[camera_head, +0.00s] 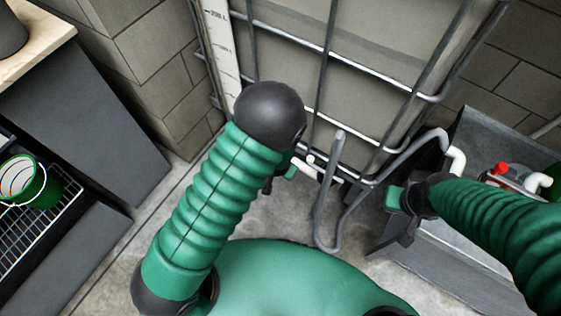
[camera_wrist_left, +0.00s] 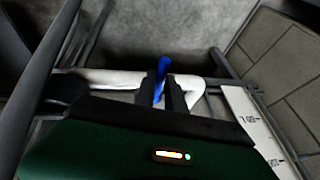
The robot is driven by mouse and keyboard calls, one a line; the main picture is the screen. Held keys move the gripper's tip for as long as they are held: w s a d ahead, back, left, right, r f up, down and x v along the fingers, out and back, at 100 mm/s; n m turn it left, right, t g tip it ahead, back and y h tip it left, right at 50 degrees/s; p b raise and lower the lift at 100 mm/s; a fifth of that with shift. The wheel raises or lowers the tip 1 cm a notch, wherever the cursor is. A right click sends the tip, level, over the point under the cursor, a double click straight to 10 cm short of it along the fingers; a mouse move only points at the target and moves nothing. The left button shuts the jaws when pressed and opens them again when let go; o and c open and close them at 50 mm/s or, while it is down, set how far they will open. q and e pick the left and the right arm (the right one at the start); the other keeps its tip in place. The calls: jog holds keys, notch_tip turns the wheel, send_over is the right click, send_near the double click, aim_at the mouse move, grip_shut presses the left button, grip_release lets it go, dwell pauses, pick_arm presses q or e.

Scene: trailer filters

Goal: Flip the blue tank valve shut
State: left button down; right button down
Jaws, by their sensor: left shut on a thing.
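The blue tank valve handle (camera_wrist_left: 162,68) shows in the left wrist view, standing up between the two dark fingers of my left gripper (camera_wrist_left: 160,92). The fingers are closed on it. The handle sits at a white pipe (camera_wrist_left: 110,78) that runs across behind the fingers and bends down at the right. In the head view, my left arm's black wrist hides the handle and most of the gripper; a bit of white pipe (camera_head: 314,166) shows beside it. My right gripper (camera_head: 393,222) is at the right, away from the valve, and its fingers are unclear.
The caged tank (camera_head: 285,65) with metal bars stands ahead, with a white level scale (camera_head: 217,45) at its left. A bent grey tube (camera_head: 325,215) stands in front. A grey basin (camera_head: 480,235) with a red-topped valve (camera_head: 500,168) is right. A green bucket (camera_head: 42,185) sits left.

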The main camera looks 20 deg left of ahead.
pick_arm(q)
jog(key=shift+w+d+r, duration=0.1)
jog(key=shift+w+d, duration=0.05)
jog(key=shift+d, duration=0.1)
pick_arm(e)
jog(key=shift+a+r, duration=0.1)
jog(key=shift+r, duration=0.05)
pick_arm(q)
jog(key=c, duration=1.4)
grip_release()
